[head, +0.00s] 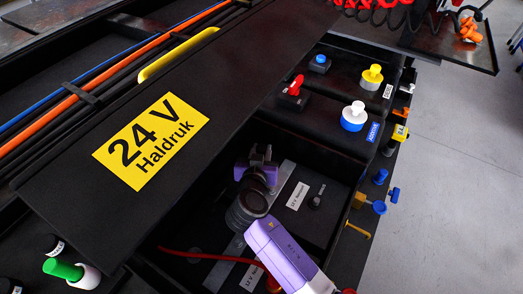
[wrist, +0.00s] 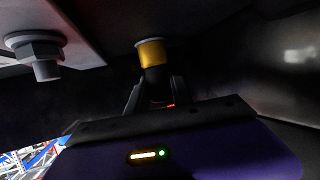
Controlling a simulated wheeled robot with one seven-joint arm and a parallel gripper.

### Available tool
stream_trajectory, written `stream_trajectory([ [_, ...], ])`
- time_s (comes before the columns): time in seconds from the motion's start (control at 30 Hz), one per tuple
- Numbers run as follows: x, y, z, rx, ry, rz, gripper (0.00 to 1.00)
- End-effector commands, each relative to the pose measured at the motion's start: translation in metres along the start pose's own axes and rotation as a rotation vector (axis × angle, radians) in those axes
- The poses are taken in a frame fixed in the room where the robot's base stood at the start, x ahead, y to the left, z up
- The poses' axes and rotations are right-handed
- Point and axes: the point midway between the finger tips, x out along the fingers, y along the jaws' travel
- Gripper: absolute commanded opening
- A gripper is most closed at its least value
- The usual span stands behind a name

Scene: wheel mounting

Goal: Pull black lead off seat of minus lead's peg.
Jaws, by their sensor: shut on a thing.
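My gripper (head: 260,156) reaches into the dark compartment in the head view, with its fingertips toward the back wall. In the wrist view my gripper (wrist: 157,92) is shut on a dark, round end piece, which I take to be the black lead (wrist: 154,74). A yellow-brass collar (wrist: 151,53) sits directly beyond that piece, against a dark surface. I cannot tell whether the collar belongs to the lead or to the minus lead's peg. The seat itself is hidden, and in the head view my wrist and fingers cover the held piece.
A black knob (head: 316,197) stands beside a white label on the compartment's plate. A red cable (head: 205,256) runs along the near side. A hex bolt (wrist: 35,52) is left of my fingers. The 24 V panel (head: 152,140) overhangs the left; coloured knobs stand behind.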

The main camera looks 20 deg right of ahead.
Motion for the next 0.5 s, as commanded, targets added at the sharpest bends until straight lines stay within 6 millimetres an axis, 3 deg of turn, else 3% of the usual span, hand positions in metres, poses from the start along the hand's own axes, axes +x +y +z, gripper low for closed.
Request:
stream_trajectory([
  [0.03,-0.0001,0.0,-0.0001,0.0,0.0,0.0,0.21],
  [0.13,-0.0002,0.0,-0.0001,0.0,0.0,0.0,0.01],
  [0.5,-0.0012,-0.0002,-0.0036,0.001,0.002,0.0,0.0],
])
